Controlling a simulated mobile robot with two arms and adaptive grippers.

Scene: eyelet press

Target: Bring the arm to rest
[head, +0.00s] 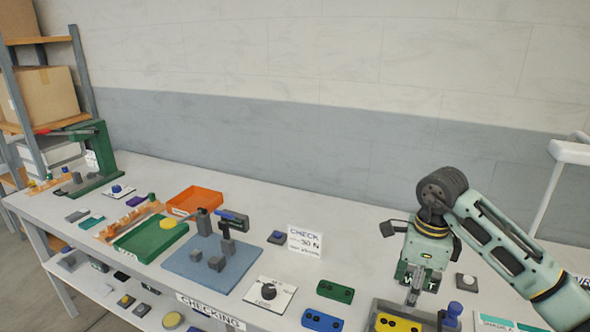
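My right arm comes in from the right, and its pale green gripper (413,296) points down at the front right of the table. It is just above and behind a dark fixture (377,318) with a yellow block (398,323) in it. The fingers look close together, but they are too small to tell whether they are shut. I see nothing held in them. My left arm and gripper are out of view.
The white table (350,263) carries a green press (95,160), an orange tray (195,201), a green tray (150,238), a blue-grey plate (212,262) with posts, and a check sign (305,242). Green (335,291) and blue (322,320) blocks lie left of the gripper. A shelf rack (45,90) stands left.

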